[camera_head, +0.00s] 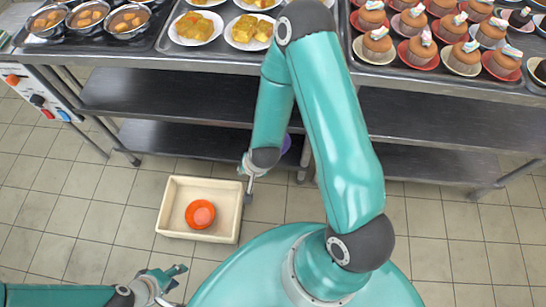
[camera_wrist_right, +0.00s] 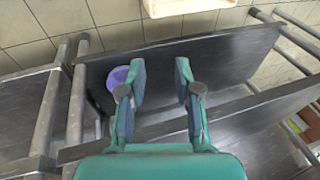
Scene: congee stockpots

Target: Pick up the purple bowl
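The purple bowl (camera_head: 286,144) shows as a small purple patch beside my right arm in the head view, at the lower shelf of the steel table. In the right wrist view the purple bowl (camera_wrist_right: 117,76) is on the dark shelf, partly hidden behind the left finger. My right gripper (camera_wrist_right: 160,72) is open and empty, with the bowl left of the gap between its fingers. In the head view the right gripper (camera_head: 249,182) is small and seen from above. My left gripper (camera_head: 180,284) is open and empty over the floor at the lower left.
A cream crate (camera_head: 171,232) with an orange bowl (camera_head: 200,214) in it stands on the tiled floor. The table holds pots (camera_head: 88,16), plates of yellow food (camera_head: 196,27) and several cupcakes (camera_head: 422,48). Table legs and shelf edges surround the right gripper.

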